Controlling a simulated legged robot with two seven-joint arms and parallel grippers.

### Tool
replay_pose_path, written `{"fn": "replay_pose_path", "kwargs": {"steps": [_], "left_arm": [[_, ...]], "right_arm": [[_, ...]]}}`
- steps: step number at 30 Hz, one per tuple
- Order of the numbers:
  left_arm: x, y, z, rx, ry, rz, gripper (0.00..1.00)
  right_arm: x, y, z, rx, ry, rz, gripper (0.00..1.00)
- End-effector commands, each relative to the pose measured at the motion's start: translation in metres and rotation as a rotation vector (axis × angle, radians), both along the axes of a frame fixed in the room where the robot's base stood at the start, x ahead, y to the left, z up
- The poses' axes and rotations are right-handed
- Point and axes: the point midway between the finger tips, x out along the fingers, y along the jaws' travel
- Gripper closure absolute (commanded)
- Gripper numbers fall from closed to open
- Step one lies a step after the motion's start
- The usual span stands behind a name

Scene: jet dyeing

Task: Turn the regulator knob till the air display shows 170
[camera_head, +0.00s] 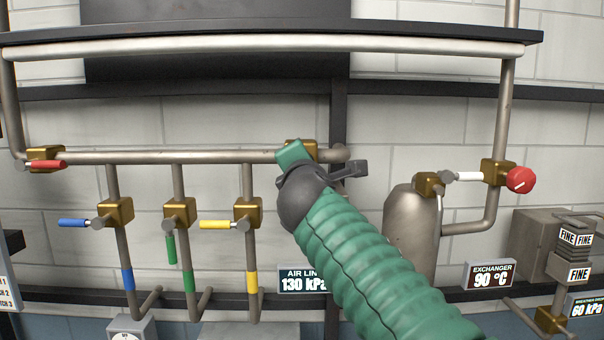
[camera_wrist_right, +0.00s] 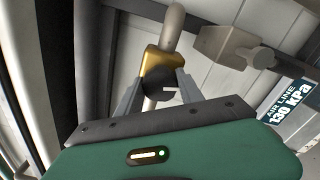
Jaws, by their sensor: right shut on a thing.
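The dark regulator knob (camera_wrist_right: 157,84) sits on a brass valve body (camera_wrist_right: 166,62) in the right wrist view. My right gripper (camera_wrist_right: 160,92) is around the knob, one grey finger on each side, shut on it. A short light mark shows on the knob's face. In the head view my green right arm hides the knob; only the top of the brass body (camera_head: 300,146) shows on the pipe. The air line display (camera_head: 300,281) reads 130 kPa, its right edge covered by my arm; it also shows in the right wrist view (camera_wrist_right: 290,104). My left gripper is not in view.
Left of my arm hang valves with blue (camera_head: 73,222), green (camera_head: 171,249) and yellow (camera_head: 214,224) handles. A red handle (camera_head: 48,164) is at far left. Right of it stand a grey tank (camera_head: 411,235), a red knob (camera_head: 520,179) and an exchanger display (camera_head: 490,275) reading 90 °C.

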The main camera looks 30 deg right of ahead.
Motion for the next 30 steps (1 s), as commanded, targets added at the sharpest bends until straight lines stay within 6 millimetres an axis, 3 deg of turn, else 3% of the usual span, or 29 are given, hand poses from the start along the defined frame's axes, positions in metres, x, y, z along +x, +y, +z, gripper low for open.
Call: {"fn": "replay_pose_path", "kwargs": {"steps": [12, 30], "left_arm": [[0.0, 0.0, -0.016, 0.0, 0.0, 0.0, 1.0], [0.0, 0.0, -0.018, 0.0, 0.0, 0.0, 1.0]], "right_arm": [[0.001, 0.0, -0.002, 0.187, -0.113, 0.001, 0.96], [0.001, 0.0, -0.002, 0.219, -0.131, 0.001, 0.97]]}}
